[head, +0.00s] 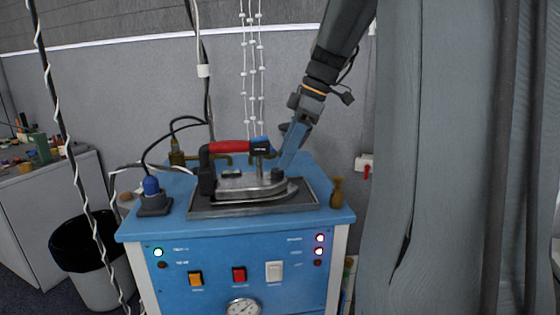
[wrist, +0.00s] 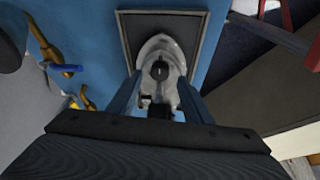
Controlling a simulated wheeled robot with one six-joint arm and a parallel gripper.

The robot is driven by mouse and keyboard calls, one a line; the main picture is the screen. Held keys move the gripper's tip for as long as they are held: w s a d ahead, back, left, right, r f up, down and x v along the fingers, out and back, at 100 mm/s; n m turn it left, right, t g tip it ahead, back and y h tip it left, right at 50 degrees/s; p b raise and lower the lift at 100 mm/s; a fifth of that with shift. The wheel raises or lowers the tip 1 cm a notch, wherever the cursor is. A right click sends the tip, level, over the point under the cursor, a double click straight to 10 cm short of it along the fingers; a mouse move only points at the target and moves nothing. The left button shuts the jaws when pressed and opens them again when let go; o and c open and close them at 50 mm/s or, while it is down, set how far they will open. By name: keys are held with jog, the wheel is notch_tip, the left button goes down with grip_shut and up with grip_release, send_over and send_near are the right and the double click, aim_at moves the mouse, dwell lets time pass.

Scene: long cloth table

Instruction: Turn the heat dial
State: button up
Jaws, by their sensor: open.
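The steam iron (head: 245,184) has a grey metal body and a red handle (head: 229,147), and rests on a dark tray (head: 203,209) on the blue station. Its heat dial (wrist: 160,71) is a small round black knob with a pale mark, on the iron's upper side. The dial also shows in the head view (head: 277,174). My gripper (wrist: 160,80) is open, with one blue finger on each side of the dial in the wrist view. In the head view my gripper (head: 285,165) comes down from the upper right, close to the dial. Whether the fingers touch it cannot be told.
The blue station (head: 180,228) has switches, lights and a gauge (head: 243,307) on its front. A blue-capped plug (head: 152,187) stands at its left, brass valves (head: 178,157) behind. A grey curtain (head: 430,160) hangs close on the right. Cables hang at the left.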

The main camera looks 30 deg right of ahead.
aim_at(278, 170)
jog(key=shift+x, duration=1.65)
jog(key=c, duration=1.1)
jog(key=shift+o, duration=0.2)
jog(key=shift+m, duration=0.3)
jog(key=m, duration=0.1)
jog(key=m+t, duration=0.1)
jog(key=m+h, duration=0.1)
jog(key=m, duration=0.1)
jog(key=shift+s+a+t, duration=0.2)
jog(key=shift+s+t, duration=0.05)
jog(key=shift+t, duration=0.05)
jog(key=shift+a+r+m+t+h+p, duration=0.15)
jog(key=shift+m+h+p, duration=0.25)
jog(key=shift+m, duration=0.75)
jog(key=shift+a+f+m+t+h+p, duration=0.2)
jog(key=shift+m+h, duration=0.3)
jog(key=shift+m, duration=0.65)
jog(key=shift+d, duration=0.15)
